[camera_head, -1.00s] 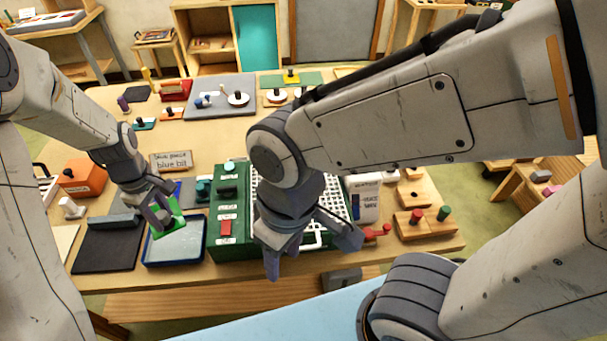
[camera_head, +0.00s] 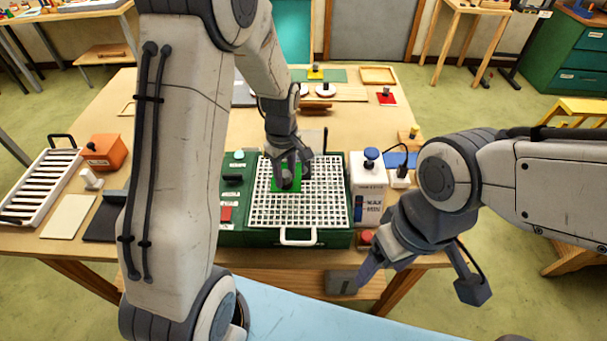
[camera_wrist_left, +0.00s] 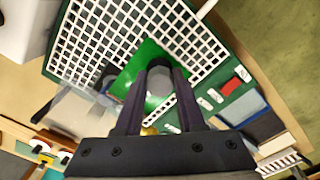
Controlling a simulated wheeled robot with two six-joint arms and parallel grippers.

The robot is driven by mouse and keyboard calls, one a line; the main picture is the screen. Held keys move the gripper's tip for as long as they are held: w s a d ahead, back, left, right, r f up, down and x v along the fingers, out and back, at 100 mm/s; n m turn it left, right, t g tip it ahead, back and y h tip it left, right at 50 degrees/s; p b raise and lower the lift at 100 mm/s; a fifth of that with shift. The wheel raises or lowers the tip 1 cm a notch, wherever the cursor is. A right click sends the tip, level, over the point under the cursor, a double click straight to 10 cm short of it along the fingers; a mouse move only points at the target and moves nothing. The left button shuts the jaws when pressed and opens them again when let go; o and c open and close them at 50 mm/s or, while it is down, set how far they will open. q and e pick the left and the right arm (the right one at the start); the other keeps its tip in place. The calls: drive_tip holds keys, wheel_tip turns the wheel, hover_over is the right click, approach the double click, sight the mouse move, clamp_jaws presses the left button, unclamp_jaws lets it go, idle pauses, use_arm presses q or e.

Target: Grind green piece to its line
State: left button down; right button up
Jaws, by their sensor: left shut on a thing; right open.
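The green piece (camera_head: 293,185) is a flat green plate held by my left gripper (camera_head: 289,176), just over or on the white grid (camera_head: 325,200) of the green grinder (camera_head: 330,239). In the left wrist view the left fingers (camera_wrist_left: 158,78) are closed on a grey knob on the green piece (camera_wrist_left: 143,58). The grid (camera_wrist_left: 90,40) extends around it, and a dark upright part (camera_wrist_left: 107,76) stands close by. I cannot tell whether the piece touches the grid, and no line on it can be made out. My right gripper (camera_head: 420,279) is open and empty, right of the grinder's front.
A red switch (camera_head: 226,213) is on the grinder's left side, partly beside my left arm. A white container with a blue knob (camera_head: 370,158) and MAX/MIN labels stands right of the grid. A white rack (camera_head: 38,190) and an orange block (camera_head: 103,152) are at the left.

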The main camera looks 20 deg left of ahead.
sight(299, 180)
use_arm(q)
drive_tip(key=shift+w+d, duration=0.1)
drive_tip(key=shift+d, duration=0.05)
drive_tip(key=shift+d, duration=0.15)
drive_tip(key=shift+f+b, duration=1.9)
drive_tip(key=shift+f, duration=0.8)
drive_tip(key=shift+f, duration=0.3)
drive_tip(key=shift+w+a, duration=0.3)
drive_tip(key=shift+w, duration=0.45)
drive_tip(key=shift+d, duration=0.2)
drive_tip(key=shift+w+d, duration=0.2)
drive_tip(key=shift+d, duration=0.4)
drive_tip(key=shift+w+d, duration=0.2)
drive_tip(key=shift+d, duration=0.4)
drive_tip(key=shift+r, duration=0.1)
